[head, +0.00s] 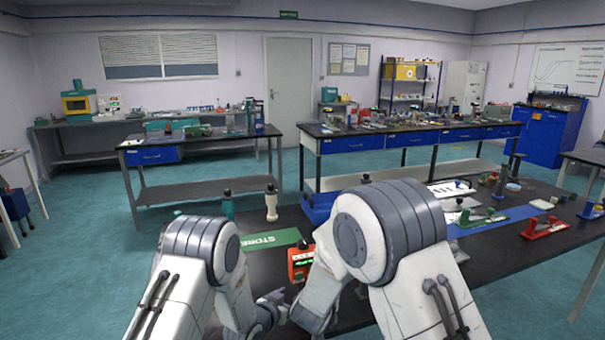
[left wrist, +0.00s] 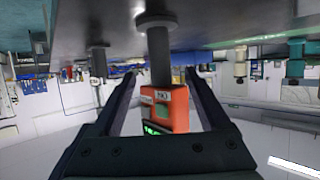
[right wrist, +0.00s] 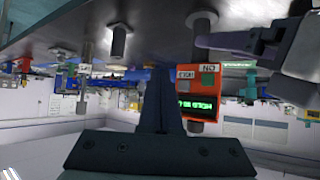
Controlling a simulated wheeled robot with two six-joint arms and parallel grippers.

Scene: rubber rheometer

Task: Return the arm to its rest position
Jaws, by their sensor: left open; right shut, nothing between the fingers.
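My left gripper (head: 277,298) is low beside the near edge of the black bench in the head view. In the left wrist view its two fingers (left wrist: 163,75) are spread, with an orange control box (left wrist: 178,105) seen between them, apparently not gripped. The box (head: 300,262) also shows between my arms in the head view, with a green lit display. My right gripper (right wrist: 162,75) is shut and empty in the right wrist view, with the box (right wrist: 198,80) just right of its fingers. My right arm hides this gripper in the head view.
The black bench (head: 530,258) holds a green mat (head: 268,243), a blue mat (head: 490,222) and red-based tools (head: 545,228) to the right. Part of my left arm shows close at the upper right of the right wrist view. Open floor (head: 70,270) lies at left.

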